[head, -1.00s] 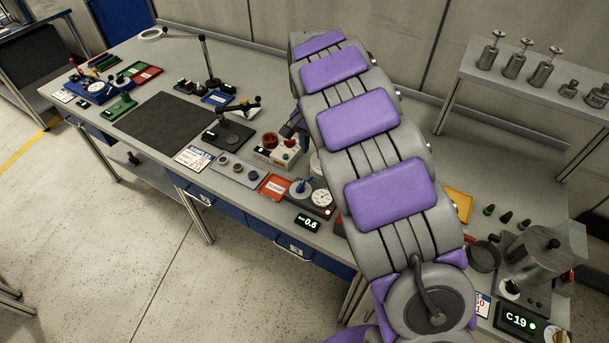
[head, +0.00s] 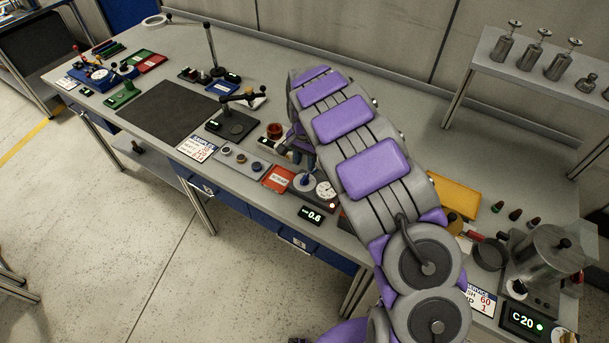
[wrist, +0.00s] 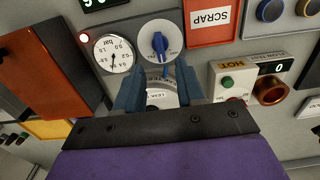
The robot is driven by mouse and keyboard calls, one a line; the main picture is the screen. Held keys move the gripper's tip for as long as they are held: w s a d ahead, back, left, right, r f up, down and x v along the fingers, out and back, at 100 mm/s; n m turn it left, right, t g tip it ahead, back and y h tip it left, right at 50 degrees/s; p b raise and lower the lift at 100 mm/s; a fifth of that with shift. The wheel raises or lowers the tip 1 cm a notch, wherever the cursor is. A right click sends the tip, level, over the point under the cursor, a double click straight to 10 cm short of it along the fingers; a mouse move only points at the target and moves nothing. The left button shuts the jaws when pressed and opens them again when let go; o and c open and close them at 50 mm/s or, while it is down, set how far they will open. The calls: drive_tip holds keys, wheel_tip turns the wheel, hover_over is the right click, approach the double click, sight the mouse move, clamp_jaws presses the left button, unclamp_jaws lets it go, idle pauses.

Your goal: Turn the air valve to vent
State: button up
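The air valve's blue knob (wrist: 159,43) sits on a round white dial in the wrist view, beside a white pressure gauge (wrist: 112,55) marked bar. The knob (head: 307,181) also shows in the head view, left of the gauge (head: 326,190). My gripper (wrist: 158,74) has its two blue-grey fingers spread apart, with the knob just beyond their tips. I see no contact with the knob. A white curved part with a partly hidden label starting "LEAK" (wrist: 160,94) shows between the fingers. The dial's position markings are too small to read.
A red SCRAP tray (wrist: 213,20) lies beside the valve. A white box labelled HOT (wrist: 232,80) and a copper-coloured cup (wrist: 269,90) stand close to my gripper's right. A dark mat (head: 168,108) lies clear on the bench.

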sight(304, 176)
wheel_tip(304, 176, down, 7)
drive_tip(key=shift+b, duration=0.45)
drive_tip(key=shift+c, duration=0.2)
clamp_jaws()
